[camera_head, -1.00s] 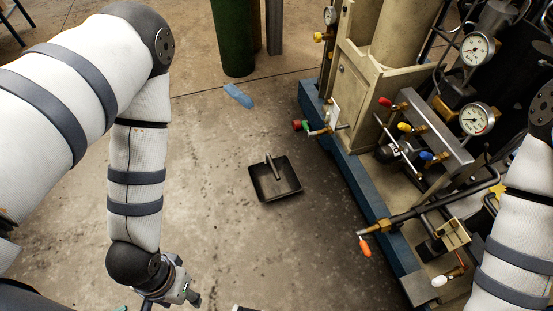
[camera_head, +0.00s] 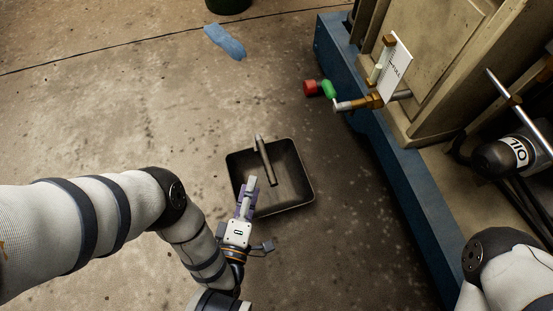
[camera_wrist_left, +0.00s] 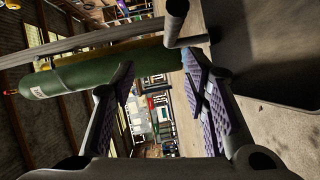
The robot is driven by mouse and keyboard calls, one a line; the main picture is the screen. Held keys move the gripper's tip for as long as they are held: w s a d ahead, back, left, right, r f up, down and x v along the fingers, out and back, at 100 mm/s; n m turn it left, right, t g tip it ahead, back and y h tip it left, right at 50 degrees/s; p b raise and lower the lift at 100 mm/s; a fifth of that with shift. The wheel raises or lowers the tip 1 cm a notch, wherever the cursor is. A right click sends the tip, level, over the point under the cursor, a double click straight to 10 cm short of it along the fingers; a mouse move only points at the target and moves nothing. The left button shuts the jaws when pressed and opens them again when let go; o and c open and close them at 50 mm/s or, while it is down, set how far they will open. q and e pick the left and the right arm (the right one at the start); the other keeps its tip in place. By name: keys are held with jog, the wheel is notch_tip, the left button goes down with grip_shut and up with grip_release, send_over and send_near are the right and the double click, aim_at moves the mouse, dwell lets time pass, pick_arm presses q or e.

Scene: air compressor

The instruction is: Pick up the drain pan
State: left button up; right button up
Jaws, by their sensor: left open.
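The drain pan (camera_head: 293,172) is a dark, square, shallow pan lying on the concrete floor in the head view. Its grey rod-like handle (camera_head: 262,152) slants up from it. My left gripper (camera_head: 257,214) is open at the pan's near left edge and overlaps it in the picture. In the left wrist view, the open fingers (camera_wrist_left: 160,70) have nothing between them. The handle (camera_wrist_left: 178,22) shows just beyond their tips, and the dark pan (camera_wrist_left: 275,60) lies at right. Whether a finger touches the pan cannot be told. My right gripper is out of view.
The compressor's blue base (camera_head: 385,165) runs along the pan's right side, with a gap of floor between. A valve with red and green parts (camera_head: 320,88) sticks out from it. A blue cloth-like piece (camera_head: 225,41) lies on the floor behind. Floor left of the pan is clear.

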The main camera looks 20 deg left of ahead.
aim_at(263, 152)
pick_arm(q)
jog(key=w+f+b, duration=0.1)
jog(key=w, duration=0.3)
jog(key=w+f+b, duration=0.1)
jog(key=w+b, duration=0.1)
jog(key=w, duration=0.2)
jog(key=w+a+f+b, duration=0.1)
jog(key=w+b, duration=0.1)
jog(key=w, duration=0.2)
jog(key=shift+a, duration=0.1)
grip_shut()
jog(key=shift+r, duration=0.1)
